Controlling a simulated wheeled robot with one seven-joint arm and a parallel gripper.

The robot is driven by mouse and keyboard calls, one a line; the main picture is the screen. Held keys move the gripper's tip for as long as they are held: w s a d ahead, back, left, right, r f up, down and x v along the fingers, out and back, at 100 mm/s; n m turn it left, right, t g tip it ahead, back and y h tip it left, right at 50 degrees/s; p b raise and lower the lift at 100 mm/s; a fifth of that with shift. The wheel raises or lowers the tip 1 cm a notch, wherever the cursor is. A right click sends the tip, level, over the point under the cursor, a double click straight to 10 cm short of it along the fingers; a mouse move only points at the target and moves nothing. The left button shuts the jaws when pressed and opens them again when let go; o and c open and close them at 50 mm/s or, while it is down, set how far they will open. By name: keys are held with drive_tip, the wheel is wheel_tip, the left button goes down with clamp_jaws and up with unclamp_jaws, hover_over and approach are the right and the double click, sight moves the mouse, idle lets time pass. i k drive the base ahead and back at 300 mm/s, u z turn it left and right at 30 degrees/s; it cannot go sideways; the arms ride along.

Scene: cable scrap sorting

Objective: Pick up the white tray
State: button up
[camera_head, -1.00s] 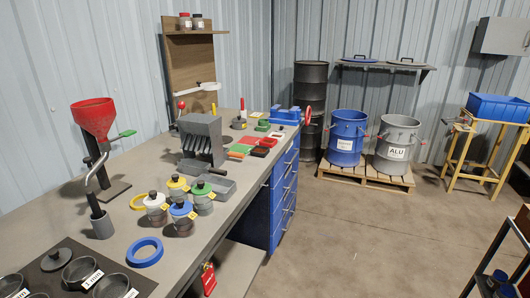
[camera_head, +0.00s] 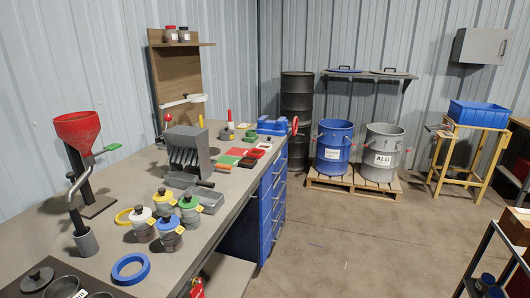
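A small pale, whitish flat tray (camera_head: 264,146) seems to lie among coloured flat trays on the far part of the long grey workbench (camera_head: 60,215). It is small in the view, so I cannot be sure of its shape or whether it is empty. My gripper is not in view, and nothing is seen touching the pale tray.
A grey slotted rack (camera_head: 188,146), lidded jars (camera_head: 168,232), a blue ring (camera_head: 130,268) and a red funnel stand (camera_head: 80,130) occupy the bench. Blue (camera_head: 333,147) and grey (camera_head: 382,150) drums stand on a pallet (camera_head: 352,183). The concrete floor (camera_head: 355,235) right of the bench is clear.

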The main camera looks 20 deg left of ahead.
sight(267, 147)
drive_tip(key=u, duration=0.1)
drive_tip(key=i, duration=0.95)
drive_tip(key=u, duration=0.65)
drive_tip(key=i, duration=1.45)
drive_tip(key=u, duration=0.45)
